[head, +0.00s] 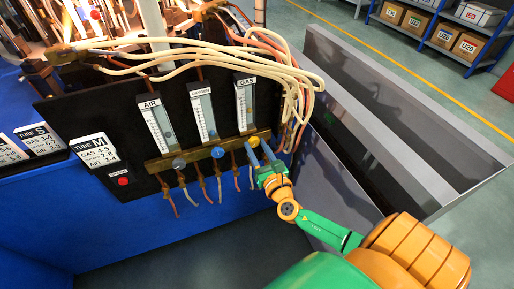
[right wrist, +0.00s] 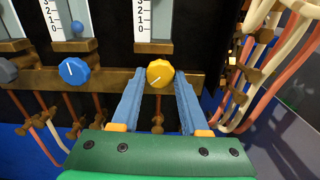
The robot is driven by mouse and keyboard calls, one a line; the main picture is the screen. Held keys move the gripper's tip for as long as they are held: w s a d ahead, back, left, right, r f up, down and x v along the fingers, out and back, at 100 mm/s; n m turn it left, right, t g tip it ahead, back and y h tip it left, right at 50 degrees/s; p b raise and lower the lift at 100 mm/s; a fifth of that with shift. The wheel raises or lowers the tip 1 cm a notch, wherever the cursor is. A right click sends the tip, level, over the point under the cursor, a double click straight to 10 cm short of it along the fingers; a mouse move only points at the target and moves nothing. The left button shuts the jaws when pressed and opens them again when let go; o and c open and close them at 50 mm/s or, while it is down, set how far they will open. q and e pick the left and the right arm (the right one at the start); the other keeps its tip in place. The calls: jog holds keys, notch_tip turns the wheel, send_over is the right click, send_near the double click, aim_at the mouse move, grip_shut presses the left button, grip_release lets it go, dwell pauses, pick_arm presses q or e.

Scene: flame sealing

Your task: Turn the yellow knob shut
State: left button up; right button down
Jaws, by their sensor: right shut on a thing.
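The yellow knob (head: 253,141) sits on a brass bar below the gauge labelled GAS (head: 245,105). In the right wrist view the yellow knob (right wrist: 160,73) faces me, with a short pale mark on its lower left part. My right gripper (head: 260,152) has its two blue fingers on either side of the knob, shut on it. In the right wrist view the fingertips (right wrist: 160,80) flank the knob, and the contact faces are partly hidden. My left gripper is not in view.
A blue knob (head: 217,152) and a grey knob (head: 179,163) share the brass bar (head: 197,154) to the left. Pale hoses (head: 300,85) hang close to the right of the knob. A red button (head: 123,181) sits at lower left. A grey metal bin (head: 400,120) stands right.

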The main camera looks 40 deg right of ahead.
jog(key=m+b, duration=0.2)
jog(key=m, duration=0.1)
jog(key=shift+f+m, duration=0.15)
jog(key=shift+m, duration=0.25)
jog(key=m+b, duration=0.2)
jog(key=m, duration=0.3)
jog(key=m+b, duration=0.1)
jog(key=m, duration=0.9)
jog(key=shift+r, duration=0.25)
jog(key=shift+m, duration=0.3)
jog(key=shift+c, duration=2.1)
grip_release()
jog(key=shift+s+a, duration=0.1)
